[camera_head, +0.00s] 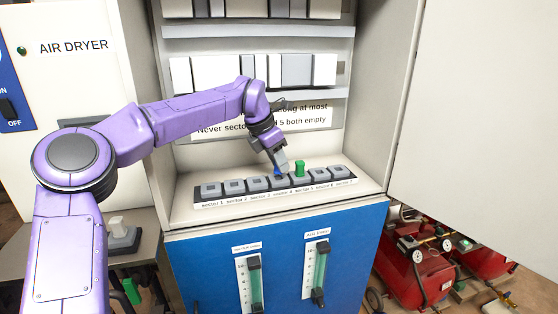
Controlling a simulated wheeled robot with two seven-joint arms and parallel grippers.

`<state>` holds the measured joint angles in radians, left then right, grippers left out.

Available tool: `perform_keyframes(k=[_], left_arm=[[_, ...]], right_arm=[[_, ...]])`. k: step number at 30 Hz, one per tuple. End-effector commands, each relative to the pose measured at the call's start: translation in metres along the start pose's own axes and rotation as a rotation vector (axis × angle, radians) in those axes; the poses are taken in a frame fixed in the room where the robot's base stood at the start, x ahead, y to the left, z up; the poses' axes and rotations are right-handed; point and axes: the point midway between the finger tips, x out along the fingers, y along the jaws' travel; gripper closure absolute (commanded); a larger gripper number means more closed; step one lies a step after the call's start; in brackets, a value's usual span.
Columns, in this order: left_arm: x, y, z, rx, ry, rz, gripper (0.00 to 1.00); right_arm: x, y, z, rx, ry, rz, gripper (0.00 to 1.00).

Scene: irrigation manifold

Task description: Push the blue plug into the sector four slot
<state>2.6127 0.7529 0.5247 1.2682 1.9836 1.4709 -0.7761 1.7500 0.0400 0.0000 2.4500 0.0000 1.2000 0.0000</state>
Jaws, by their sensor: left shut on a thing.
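My left gripper (276,165) reaches into the open cabinet and points down at the slot row. It is shut on the blue plug (278,172), of which only a small part shows. The plug is at or just above the sector four slot (281,181); I cannot tell how deep it sits. The slot strip (234,187) runs along the cabinet's floor, with labels from sector 1 on the left. A green plug (299,168) stands upright in the slot just right of the blue one. My right gripper is not in view.
A sign (305,117) hangs behind the strip, partly hidden by my arm. The cabinet door (475,110) stands open at right. Two gauges (255,285) are on the blue front below. Red compressors (415,275) stand at lower right, the air dryer (70,75) at left.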

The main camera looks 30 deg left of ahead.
Motion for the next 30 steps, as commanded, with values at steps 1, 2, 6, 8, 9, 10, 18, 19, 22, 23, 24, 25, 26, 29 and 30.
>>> perform_keyframes(k=[1, 2, 6, 8, 9, 10, 18, 19, 22, 23, 24, 25, 26, 29, 30], left_arm=[[0.000, 0.000, 0.000, 0.000, 0.000, 0.000, 1.00], [0.000, 0.000, 0.000, 0.000, 0.000, 0.000, 1.00], [0.000, 0.000, 0.000, 0.000, 0.000, 0.000, 0.63], [0.000, 0.000, 0.000, 0.000, 0.000, 0.000, 0.63], [0.000, 0.000, 0.000, 0.000, 0.000, 0.000, 0.63], [0.000, 0.000, 0.000, 0.000, 0.000, 0.000, 0.63], [-0.013, 0.000, 0.002, 0.000, -0.001, -0.001, 0.63], [-0.016, 0.000, 0.002, 0.000, -0.001, -0.001, 0.63], [-0.026, 0.000, 0.002, 0.000, 0.000, -0.001, 0.63], [-0.029, 0.000, 0.002, 0.001, -0.001, 0.000, 0.63], [-0.033, 0.000, 0.002, 0.000, -0.002, 0.000, 0.63], [-0.036, 0.000, 0.002, 0.000, -0.002, 0.000, 0.63], [-0.039, 0.000, 0.002, 0.000, -0.002, -0.001, 0.63], [-0.048, 0.000, 0.002, 0.000, 0.000, -0.001, 0.63], [-0.052, 0.000, 0.002, 0.001, 0.000, 0.000, 0.63]], right_arm=[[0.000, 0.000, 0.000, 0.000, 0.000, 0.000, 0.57], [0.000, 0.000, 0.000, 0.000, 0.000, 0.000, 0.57], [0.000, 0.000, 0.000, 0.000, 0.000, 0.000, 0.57], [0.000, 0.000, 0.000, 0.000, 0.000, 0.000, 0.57], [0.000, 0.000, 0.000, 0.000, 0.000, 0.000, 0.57], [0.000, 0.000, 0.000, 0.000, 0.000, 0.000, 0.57], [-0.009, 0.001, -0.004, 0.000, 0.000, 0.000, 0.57], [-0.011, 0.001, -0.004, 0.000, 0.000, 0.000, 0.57], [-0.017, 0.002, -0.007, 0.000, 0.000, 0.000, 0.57], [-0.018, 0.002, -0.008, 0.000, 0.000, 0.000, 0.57], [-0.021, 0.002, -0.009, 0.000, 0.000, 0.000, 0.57], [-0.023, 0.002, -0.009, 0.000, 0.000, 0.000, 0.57], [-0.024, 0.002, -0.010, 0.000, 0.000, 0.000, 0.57], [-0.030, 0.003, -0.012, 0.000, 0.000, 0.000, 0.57], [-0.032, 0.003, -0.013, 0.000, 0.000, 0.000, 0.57]])
